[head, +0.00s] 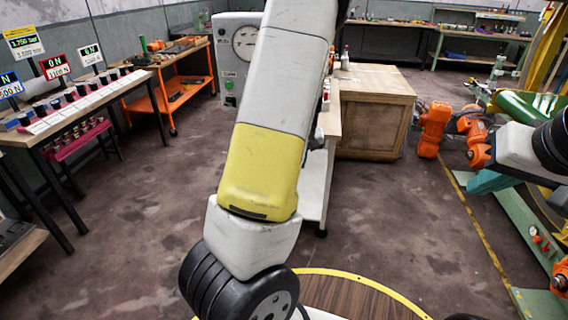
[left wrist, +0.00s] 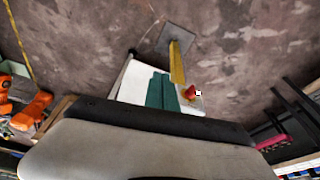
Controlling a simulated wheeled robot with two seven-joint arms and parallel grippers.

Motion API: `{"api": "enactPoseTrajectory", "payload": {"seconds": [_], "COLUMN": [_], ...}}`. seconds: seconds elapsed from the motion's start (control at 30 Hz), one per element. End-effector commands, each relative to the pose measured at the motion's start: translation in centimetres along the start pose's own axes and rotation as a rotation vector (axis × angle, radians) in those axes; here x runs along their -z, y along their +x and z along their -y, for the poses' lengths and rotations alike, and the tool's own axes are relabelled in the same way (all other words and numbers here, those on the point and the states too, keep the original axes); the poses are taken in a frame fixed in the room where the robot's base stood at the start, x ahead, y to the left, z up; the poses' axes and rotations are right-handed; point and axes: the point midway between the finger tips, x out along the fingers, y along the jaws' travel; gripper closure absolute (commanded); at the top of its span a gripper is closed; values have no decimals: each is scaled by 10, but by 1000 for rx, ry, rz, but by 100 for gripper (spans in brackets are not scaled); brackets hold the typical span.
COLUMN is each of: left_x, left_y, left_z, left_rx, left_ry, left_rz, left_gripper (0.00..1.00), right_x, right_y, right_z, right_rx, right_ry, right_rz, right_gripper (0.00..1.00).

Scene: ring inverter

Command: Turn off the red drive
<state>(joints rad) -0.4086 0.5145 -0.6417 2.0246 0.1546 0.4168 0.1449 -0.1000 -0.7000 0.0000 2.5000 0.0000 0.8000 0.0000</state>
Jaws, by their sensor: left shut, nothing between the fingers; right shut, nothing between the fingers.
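At the left in the head view, small signs stand along a long table. One sign has a red frame (head: 55,68) and reads ON, with a figure below it. A blue-framed sign (head: 10,86) and a grey-framed ON sign (head: 90,55) stand on either side of it. Rows of black knobs or caps on pale strips (head: 85,97) lie on the table below the signs. One of my arms, white and yellow, fills the middle of the head view. I make out no fingers of either gripper. The left wrist view shows a large pale body with a black edge.
The long table (head: 32,150) has open floor to its right. An orange cart (head: 168,92), a grey cabinet (head: 228,88) and a wooden crate (head: 372,115) stand farther back. An orange machine arm (head: 434,128) is at the right. The left wrist view shows a yellow post (left wrist: 177,62) and a red knob (left wrist: 191,92).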

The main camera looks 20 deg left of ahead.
Motion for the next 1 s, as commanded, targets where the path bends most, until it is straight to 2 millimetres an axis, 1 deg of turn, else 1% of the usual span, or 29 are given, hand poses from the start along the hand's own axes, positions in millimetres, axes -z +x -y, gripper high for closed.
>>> {"api": "enactPoseTrajectory", "payload": {"seconds": [0.03, 0.1, 0.2, 0.33, 0.43, 0.53, 0.9, 1.0], "left_x": [7, 20, 38, 59, 69, 75, 77, 78], "left_y": [24, 50, 78, 102, 112, 116, 118, 121], "left_z": [6, 16, 28, 38, 42, 43, 44, 46], "left_rx": [63, 140, 241, 339, 385, 409, 415, 416], "left_ry": [9, 15, 41, 81, 109, 124, 127, 127], "left_rz": [-10, -39, -90, -154, -190, -210, -216, -215], "left_gripper": [100, 100, 100, 100, 100, 100, 100, 100], "right_x": [0, 0, 0, 0, 0, 0, 0, 0], "right_y": [0, 0, 0, 0, 0, 0, 0, 0], "right_z": [0, 0, 0, 0, 0, 0, 0, 0], "right_rx": [0, 0, 0, 0, 0, 0, 0, 0], "right_ry": [0, 0, 0, 0, 0, 0, 0, 0], "right_rz": [0, 0, 0, 0, 0, 0, 0, 0], "right_gripper": [100, 100, 100, 100, 100, 100, 100, 100]}}
